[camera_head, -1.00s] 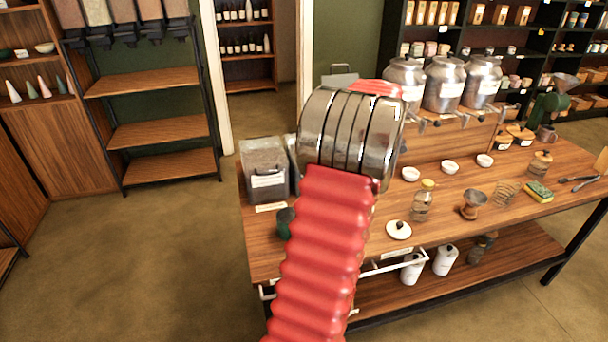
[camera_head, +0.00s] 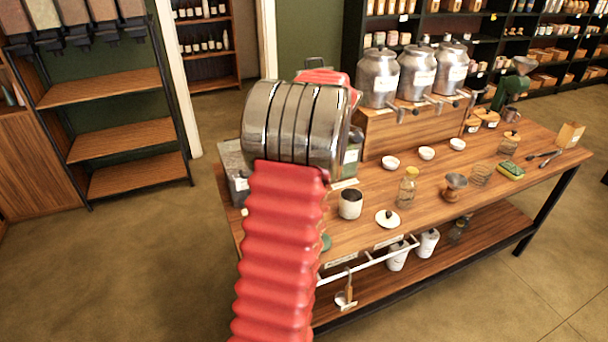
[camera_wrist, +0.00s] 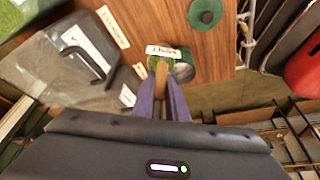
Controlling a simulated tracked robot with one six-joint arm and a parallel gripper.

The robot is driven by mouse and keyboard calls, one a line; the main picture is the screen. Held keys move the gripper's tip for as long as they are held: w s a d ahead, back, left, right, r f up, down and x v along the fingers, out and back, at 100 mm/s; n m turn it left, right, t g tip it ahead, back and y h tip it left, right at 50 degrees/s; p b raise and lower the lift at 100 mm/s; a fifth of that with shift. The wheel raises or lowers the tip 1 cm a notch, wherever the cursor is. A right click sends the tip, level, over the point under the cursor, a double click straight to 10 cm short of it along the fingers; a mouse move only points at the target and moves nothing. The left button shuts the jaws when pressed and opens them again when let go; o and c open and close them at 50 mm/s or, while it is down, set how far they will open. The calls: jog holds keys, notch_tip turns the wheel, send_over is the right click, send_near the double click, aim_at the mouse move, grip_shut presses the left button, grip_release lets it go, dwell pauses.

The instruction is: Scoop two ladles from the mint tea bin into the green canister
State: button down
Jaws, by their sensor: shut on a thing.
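My gripper (camera_wrist: 160,98) has its purple fingers shut on the wooden handle of a ladle (camera_wrist: 161,73) in the wrist view. Just past the fingertips is a labelled round container with green in it (camera_wrist: 157,60), apparently the green canister. A grey metal round part (camera_wrist: 183,72), perhaps the ladle's bowl, overlaps its side; I cannot tell whether it is inside or above. A green lid (camera_wrist: 205,13) lies on the counter and also shows in the head view (camera_head: 326,243). A clear bin with a label (camera_wrist: 90,50) is at left in the wrist view; its tea is unclear. My arm hides the gripper in the head view.
A white open canister (camera_head: 350,204) and a white lid (camera_head: 387,218) stand on the wooden counter (camera_head: 370,240). A glass bottle (camera_head: 408,187) is to their right. A scoop (camera_head: 346,292) hangs from the front rail. Steel urns (camera_head: 415,75) stand at the back.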

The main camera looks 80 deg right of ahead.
jog(key=w+a+r+g+h, duration=0.1)
jog(key=w+a+g+h, duration=0.2)
jog(key=w+a, duration=0.1)
jog(key=shift+w+a+n, duration=0.3)
jog(key=shift+w+a, duration=0.1)
jog(key=shift+a, duration=0.05)
dwell(0.4)
jog(key=shift+w+a, duration=0.1)
jog(key=shift+w+a+f+g+h, duration=0.15)
jog(key=shift+w+a+g+h, duration=0.75)
jog(key=shift+w+a+h, duration=0.15)
jog(key=shift+w+a+f+n+g+h, duration=0.4)
jog(key=shift+w+a+f+g+h, duration=0.15)
jog(key=shift+w+a+g+h, duration=0.35)
dwell(0.8)
jog(key=shift+w+a+f+g+h, duration=0.15)
jog(key=shift+f+g+h, duration=0.15)
jog(key=shift+h, duration=0.15)
jog(key=shift+w+a+f+g+h, duration=0.1)
jog(key=shift+f+g+h, duration=0.2)
jog(key=shift+h, duration=0.1)
